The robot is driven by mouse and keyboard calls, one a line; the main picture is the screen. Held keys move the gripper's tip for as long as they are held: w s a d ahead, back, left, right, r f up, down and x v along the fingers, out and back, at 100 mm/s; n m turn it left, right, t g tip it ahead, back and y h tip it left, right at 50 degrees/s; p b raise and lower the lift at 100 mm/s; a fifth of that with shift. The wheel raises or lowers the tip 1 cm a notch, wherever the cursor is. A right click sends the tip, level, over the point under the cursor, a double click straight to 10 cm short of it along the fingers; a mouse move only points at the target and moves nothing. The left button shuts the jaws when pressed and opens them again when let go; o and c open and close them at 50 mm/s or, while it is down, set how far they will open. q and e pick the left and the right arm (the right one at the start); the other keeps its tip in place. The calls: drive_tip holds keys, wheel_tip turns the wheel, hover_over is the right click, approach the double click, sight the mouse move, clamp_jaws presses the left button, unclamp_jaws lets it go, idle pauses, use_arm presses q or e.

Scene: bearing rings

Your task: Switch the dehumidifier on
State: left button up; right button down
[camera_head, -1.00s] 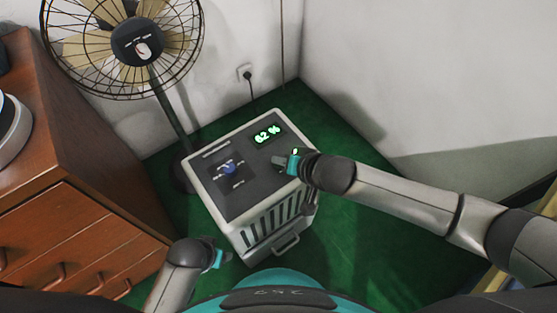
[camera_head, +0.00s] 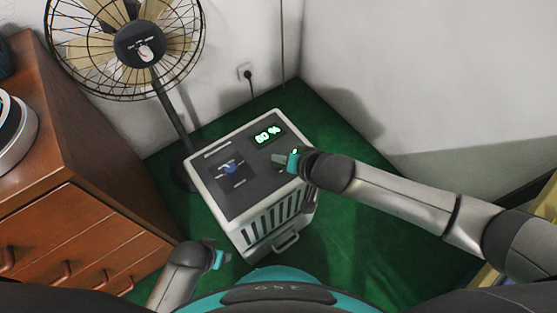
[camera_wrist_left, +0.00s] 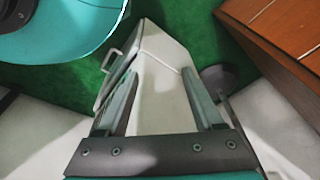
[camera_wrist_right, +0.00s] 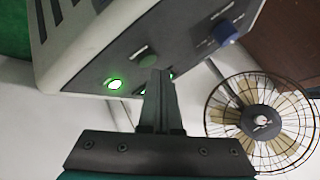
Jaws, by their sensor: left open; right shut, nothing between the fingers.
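The dehumidifier (camera_head: 264,214) is a white box with a dark top panel, standing on the green floor. Its lit green display (camera_head: 268,135) seems to read 60 %. A blue knob (camera_head: 230,169) sits on the panel's left part; it also shows in the right wrist view (camera_wrist_right: 228,32). My right gripper (camera_head: 280,160) is shut and empty over the panel's right side, beside a dark round button (camera_wrist_right: 147,61) and a glowing green light (camera_wrist_right: 115,84). Contact cannot be told. My left gripper (camera_head: 222,259) is open and empty, low beside the dehumidifier's front; its spread fingers show in its wrist view (camera_wrist_left: 158,95).
A standing fan (camera_head: 138,44) is behind left of the dehumidifier. A wooden drawer cabinet (camera_head: 85,215) stands at the left. A socket with a plug (camera_head: 247,72) is on the back wall. Green floor (camera_head: 350,245) is open at the right.

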drive_tip(key=shift+r, duration=0.15)
drive_tip(key=shift+r+p, duration=0.7)
drive_tip(key=shift+p, duration=0.25)
drive_tip(key=shift+r+p, duration=0.6)
drive_tip(key=shift+p, duration=0.15)
drive_tip(key=shift+r+p, duration=0.6)
drive_tip(key=shift+p, duration=0.15)
drive_tip(key=shift+r, duration=0.2)
use_arm(q)
drive_tip(key=s+a+f+p, duration=0.1)
drive_tip(key=s+a+f, duration=0.1)
drive_tip(key=s, duration=0.3)
drive_tip(key=s+a+f+p, duration=0.1)
drive_tip(key=s+a+f, duration=0.2)
drive_tip(key=s, duration=0.3)
drive_tip(key=shift+a+f+y, duration=0.2)
drive_tip(key=shift+a+y, duration=0.1)
drive_tip(key=shift+a, duration=0.1)
use_arm(e)
drive_tip(key=shift+r, duration=0.75)
